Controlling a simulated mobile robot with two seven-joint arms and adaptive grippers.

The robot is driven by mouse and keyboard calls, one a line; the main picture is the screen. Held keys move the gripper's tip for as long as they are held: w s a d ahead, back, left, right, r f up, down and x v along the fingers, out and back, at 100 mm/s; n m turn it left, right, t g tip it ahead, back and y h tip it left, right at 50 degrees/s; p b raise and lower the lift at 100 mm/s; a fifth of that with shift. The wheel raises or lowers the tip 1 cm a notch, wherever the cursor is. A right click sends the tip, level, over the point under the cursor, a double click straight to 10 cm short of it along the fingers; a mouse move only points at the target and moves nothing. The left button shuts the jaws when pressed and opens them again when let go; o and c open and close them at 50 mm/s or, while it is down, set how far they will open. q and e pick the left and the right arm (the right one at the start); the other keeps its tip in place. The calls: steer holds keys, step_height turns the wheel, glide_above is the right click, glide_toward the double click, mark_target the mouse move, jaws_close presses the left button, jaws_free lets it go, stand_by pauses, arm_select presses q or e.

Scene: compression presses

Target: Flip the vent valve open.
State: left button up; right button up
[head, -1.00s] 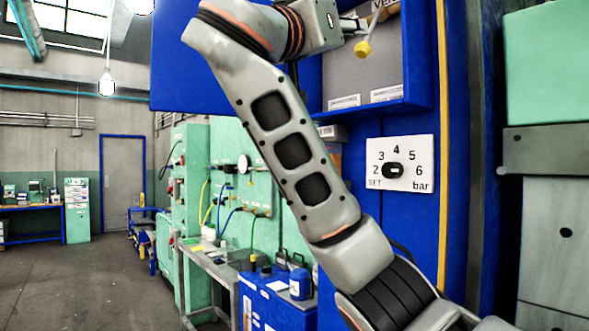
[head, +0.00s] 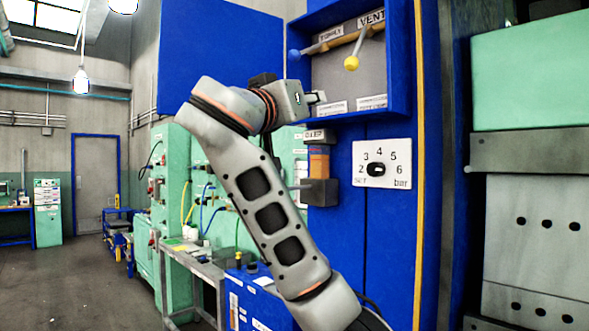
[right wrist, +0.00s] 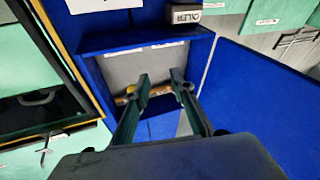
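The vent valve's lever, with a yellow knob (head: 352,62), hangs down from a brass pipe (head: 345,40) under the VENT label (head: 371,20) in the blue wall cabinet. My right gripper (head: 318,97) is at the cabinet's lower left, below and left of the yellow knob and apart from it. In the right wrist view my right gripper (right wrist: 160,79) has its two fingers spread, pointing into the cabinet, with nothing seen held. A yellow bit of the valve shows behind the left finger there, mostly hidden. My left gripper is not in view.
A second lever with a blue knob (head: 294,54) sits left, by the SUPPLY label. The cabinet's open blue door (head: 222,60) is behind my right arm. A pressure dial (head: 376,169) is below the cabinet. A green and grey machine (head: 530,80) stands at the right.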

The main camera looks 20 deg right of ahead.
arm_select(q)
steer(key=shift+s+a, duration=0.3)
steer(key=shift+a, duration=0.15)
arm_select(e)
steer(key=w+f+n+y, duration=0.2)
steer(key=w+f, duration=0.3)
steer(key=f, duration=0.7)
steer(key=shift+d+f+n+y, duration=0.3)
steer(key=shift+f+n, duration=0.05)
steer(key=shift+n, duration=0.25)
